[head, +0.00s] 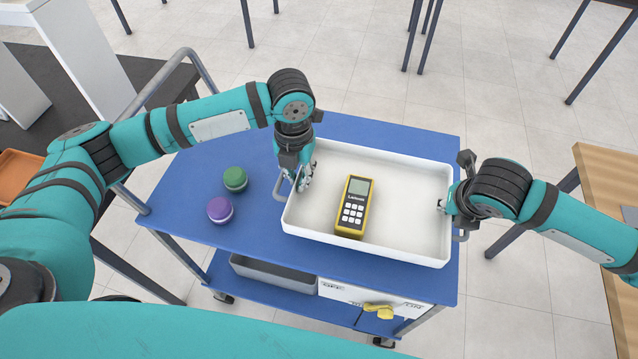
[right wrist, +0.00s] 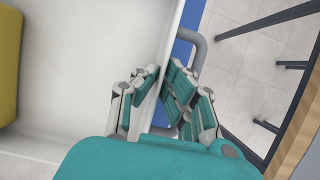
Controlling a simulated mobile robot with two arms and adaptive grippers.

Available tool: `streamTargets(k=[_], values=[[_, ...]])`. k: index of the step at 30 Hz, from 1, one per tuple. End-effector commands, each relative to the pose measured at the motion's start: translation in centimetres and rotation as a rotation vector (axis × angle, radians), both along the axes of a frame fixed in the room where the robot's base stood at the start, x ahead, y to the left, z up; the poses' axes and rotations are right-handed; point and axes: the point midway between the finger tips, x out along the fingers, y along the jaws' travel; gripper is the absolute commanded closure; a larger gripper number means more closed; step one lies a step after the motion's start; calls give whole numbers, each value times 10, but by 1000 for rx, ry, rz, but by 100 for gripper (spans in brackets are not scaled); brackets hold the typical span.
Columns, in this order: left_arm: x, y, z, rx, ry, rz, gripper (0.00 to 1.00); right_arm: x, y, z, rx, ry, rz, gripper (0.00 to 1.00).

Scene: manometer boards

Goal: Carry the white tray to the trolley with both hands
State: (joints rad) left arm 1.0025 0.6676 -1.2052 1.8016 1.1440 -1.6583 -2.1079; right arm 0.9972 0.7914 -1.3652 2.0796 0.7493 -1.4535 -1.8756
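The white tray (head: 400,160) is over the right part of the blue trolley top (head: 350,130) and looks level; I cannot tell whether a small gap is under it. A yellow handheld meter (head: 354,206) with a grey screen lies inside it. My left gripper (head: 302,180) is at the tray's left wall, by its grey handle, and looks shut on the wall. My right gripper (head: 450,206) is at the right wall. In the right wrist view its fingers (right wrist: 163,82) are closed about the tray's wall, one on each side.
A grey bin (head: 275,272) and a white box (head: 350,292) with a yellow item (head: 379,311) are on the lower shelf. A wooden table (head: 610,170) stands at the right.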

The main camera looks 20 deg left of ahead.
Motion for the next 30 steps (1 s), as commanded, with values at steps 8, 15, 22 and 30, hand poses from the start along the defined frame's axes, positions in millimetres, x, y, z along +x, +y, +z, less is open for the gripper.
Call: streamTargets(k=[8,15,22,30], values=[[1,2,0,3,-2,3,100,1,-2,0,-3,-2,-3,100],[1,2,-3,4,-2,3,100,1,-1,-3,-3,-2,-3,100],[1,2,-15,4,-2,3,100,1,-1,-15,-3,-2,-3,100],[1,2,-36,4,-2,3,100,1,-1,-36,-3,-2,-3,100]])
